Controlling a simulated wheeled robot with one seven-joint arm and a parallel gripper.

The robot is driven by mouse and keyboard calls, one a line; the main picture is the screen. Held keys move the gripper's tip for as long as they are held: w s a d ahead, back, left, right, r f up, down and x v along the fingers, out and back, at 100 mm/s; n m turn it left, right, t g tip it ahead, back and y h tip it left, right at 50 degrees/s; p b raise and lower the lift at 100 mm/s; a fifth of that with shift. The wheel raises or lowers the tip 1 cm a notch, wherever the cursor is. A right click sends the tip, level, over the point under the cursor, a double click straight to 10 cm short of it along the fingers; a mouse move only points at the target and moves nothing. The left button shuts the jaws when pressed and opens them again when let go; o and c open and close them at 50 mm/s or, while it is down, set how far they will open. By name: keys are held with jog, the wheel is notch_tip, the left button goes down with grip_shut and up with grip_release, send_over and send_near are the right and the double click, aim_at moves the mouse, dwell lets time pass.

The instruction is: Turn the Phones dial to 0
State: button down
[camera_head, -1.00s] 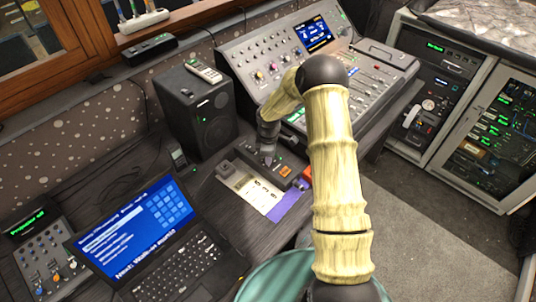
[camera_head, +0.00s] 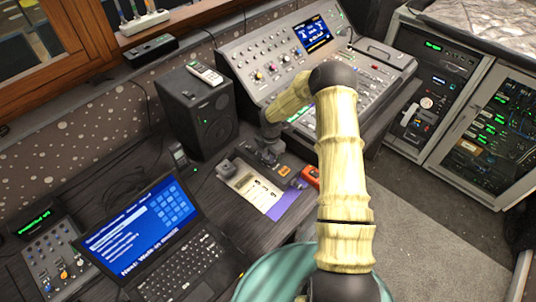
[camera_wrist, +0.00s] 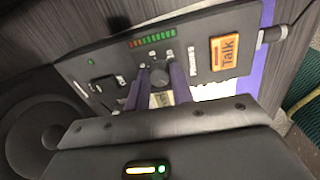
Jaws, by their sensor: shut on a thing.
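A dark control box (camera_wrist: 105,63) lies under my gripper in the wrist view. It carries a dark round dial (camera_wrist: 160,76), a lit level bar and a lit orange Talk button (camera_wrist: 231,52). Small lettering beside the dial is too blurred to read surely. My gripper (camera_wrist: 161,80) has its two purple fingers on either side of the dial, shut on it. In the head view my gripper (camera_head: 270,150) reaches down to the box at the desk's middle, and the dial is hidden there. The dial's exact setting cannot be told.
A black speaker (camera_head: 199,115) with a remote on top stands behind the box. A mixing console (camera_head: 265,55) lies to the back right. A laptop (camera_head: 150,240) is at the front left. A pale sheet (camera_head: 254,185) lies beside the box.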

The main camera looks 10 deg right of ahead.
jog(key=shift+s+a+n, duration=0.1)
jog(key=shift+a+n, duration=0.1)
jog(key=shift+n, duration=0.2)
jog(key=c, duration=1.2)
grip_release()
jog(key=shift+d, duration=0.1)
jog(key=shift+r, duration=0.1)
jog(key=shift+r, duration=0.25)
notch_tip(320, 180, up, 17)
jog(key=b, duration=0.1)
jog(key=shift+s+d+f+b, duration=0.2)
jog(key=shift+s+d+b, duration=0.05)
jog(key=shift+s+b, duration=0.15)
